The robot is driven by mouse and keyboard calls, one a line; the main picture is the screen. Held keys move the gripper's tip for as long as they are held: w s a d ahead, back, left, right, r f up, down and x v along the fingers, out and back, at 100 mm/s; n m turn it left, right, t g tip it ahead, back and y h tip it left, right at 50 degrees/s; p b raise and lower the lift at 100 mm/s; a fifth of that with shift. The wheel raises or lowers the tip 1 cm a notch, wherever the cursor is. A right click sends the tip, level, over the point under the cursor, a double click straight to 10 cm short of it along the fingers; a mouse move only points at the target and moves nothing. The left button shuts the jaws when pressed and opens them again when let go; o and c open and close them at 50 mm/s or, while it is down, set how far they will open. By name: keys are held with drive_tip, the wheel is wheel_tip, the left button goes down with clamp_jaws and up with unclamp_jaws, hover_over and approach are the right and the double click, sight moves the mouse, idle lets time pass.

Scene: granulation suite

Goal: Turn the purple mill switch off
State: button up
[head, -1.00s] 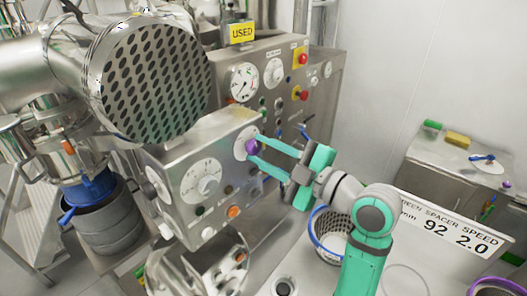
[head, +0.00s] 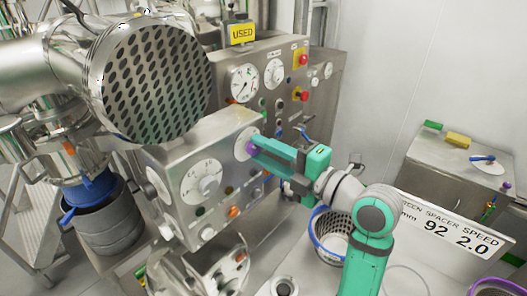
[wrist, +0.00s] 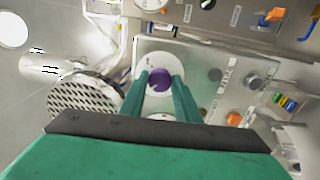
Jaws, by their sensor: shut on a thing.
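The purple mill switch (head: 252,149) is a round knob on a white dial (head: 241,141) on the side face of the steel control box. In the wrist view the purple knob (wrist: 161,80) sits between the two green fingertips, on its white dial (wrist: 150,62). My gripper (wrist: 160,82) is shut on the purple knob, one finger on each side. In the head view my gripper (head: 256,148) reaches the knob from the right, with the fingers seen nearly edge-on. The knob's pointer marking cannot be made out.
The control box (head: 190,150) carries another white dial (head: 202,182) and an orange button (head: 234,211). A panel with gauges, red knobs and a yellow USED sign (head: 242,33) stands behind. A perforated steel drum (head: 150,80) is to the left. A wire-mesh basket (head: 335,236) is below my arm.

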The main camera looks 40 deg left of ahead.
idle(0.4)
drive_tip(key=o, duration=1)
drive_tip(key=shift+o, duration=0.2)
drive_tip(key=d, duration=1)
drive_tip(key=shift+s+d, duration=0.4)
drive_tip(key=shift+s, duration=0.05)
